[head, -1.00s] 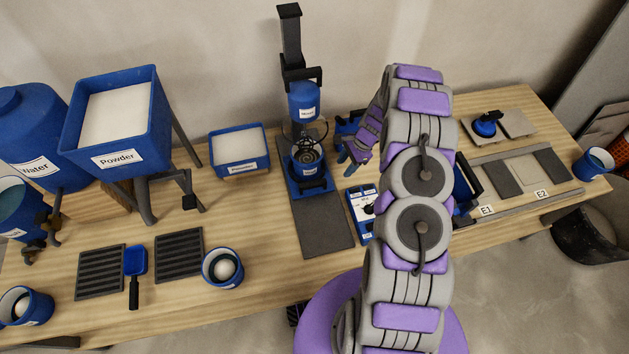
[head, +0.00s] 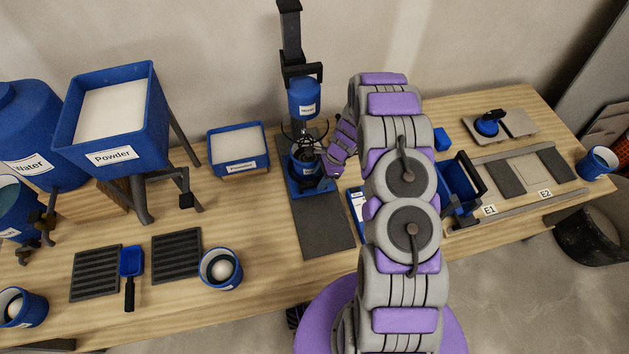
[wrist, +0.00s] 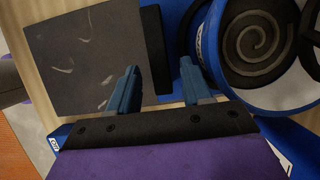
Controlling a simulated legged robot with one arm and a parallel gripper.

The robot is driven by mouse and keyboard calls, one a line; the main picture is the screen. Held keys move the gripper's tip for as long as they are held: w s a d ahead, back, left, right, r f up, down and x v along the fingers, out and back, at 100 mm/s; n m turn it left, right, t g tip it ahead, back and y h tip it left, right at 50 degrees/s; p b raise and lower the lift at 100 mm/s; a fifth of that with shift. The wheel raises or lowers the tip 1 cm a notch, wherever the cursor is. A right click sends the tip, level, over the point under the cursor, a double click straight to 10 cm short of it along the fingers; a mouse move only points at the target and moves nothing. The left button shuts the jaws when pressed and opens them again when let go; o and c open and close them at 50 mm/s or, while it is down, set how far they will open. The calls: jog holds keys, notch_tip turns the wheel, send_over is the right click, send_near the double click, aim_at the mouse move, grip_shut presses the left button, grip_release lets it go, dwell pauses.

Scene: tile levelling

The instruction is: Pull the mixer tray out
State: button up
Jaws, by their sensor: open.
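The mixer (head: 303,97) stands at the back middle of the table, with a blue bucket (head: 303,168) below its head. The bucket sits on the blue mixer tray (head: 291,187), and a dark grey plate (head: 322,225) lies in front. My gripper (head: 326,178) is beside the bucket on its right, partly hidden by my wrist. In the wrist view my gripper (wrist: 159,80) is open and empty. A black bar (wrist: 154,50) on the blue tray edge (wrist: 177,35) lies just beyond and between the fingers. The bucket's grey spiral (wrist: 258,45) shows at right.
A powder hopper (head: 112,120) and a small powder box (head: 238,150) stand left of the mixer. A blue-and-white control box (head: 355,203) sits close right of the grey plate, partly behind my arm. A blue bin (head: 461,185) stands farther right.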

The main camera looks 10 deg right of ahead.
jog(key=shift+a+f, duration=0.1)
jog(key=shift+a, duration=0.9)
jog(key=shift+a+f+b, duration=0.1)
jog(key=shift+f+b, duration=0.35)
grip_shut()
